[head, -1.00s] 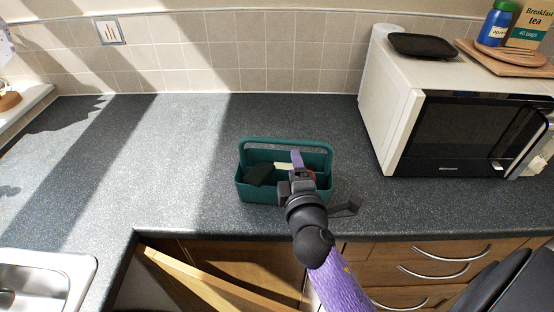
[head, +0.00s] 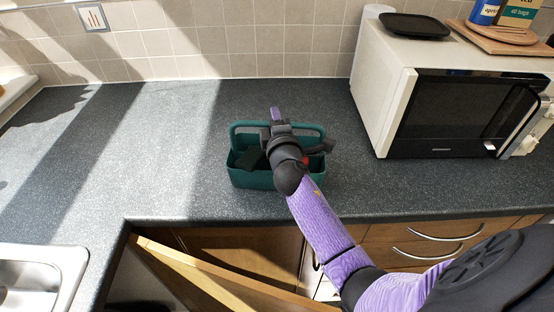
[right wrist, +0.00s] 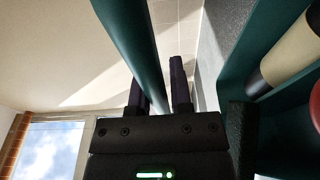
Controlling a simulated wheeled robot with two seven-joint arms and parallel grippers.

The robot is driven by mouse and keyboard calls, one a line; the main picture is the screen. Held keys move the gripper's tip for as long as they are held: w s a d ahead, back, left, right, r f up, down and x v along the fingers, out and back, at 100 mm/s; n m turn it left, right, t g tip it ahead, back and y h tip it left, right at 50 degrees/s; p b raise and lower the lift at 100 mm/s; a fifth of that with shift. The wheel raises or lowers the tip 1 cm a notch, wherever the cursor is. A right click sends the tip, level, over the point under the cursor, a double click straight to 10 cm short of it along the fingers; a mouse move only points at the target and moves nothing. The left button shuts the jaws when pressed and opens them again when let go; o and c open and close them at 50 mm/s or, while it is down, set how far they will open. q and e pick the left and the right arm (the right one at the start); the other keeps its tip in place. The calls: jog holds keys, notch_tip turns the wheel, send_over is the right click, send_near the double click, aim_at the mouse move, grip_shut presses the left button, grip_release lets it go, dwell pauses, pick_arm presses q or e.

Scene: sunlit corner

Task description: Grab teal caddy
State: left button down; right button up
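The teal caddy (head: 262,180) stands upright on the grey worktop, with its handle bar (head: 307,131) across the top. My right gripper (head: 275,114) is at the middle of the handle, and its fingers reach past the bar. In the right wrist view, the teal bar (right wrist: 134,45) runs down between the two dark fingers of my right gripper (right wrist: 160,85). A gap shows beside the right finger, so the gripper looks open around the bar. My arm hides part of the caddy. My left gripper is not in view.
A microwave (head: 450,115) stands to the right with a black tray (head: 414,25) on top. A sink (head: 40,285) is at lower left. The worktop left of the caddy is clear.

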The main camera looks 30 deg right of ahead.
grip_shut()
dwell(1.0)
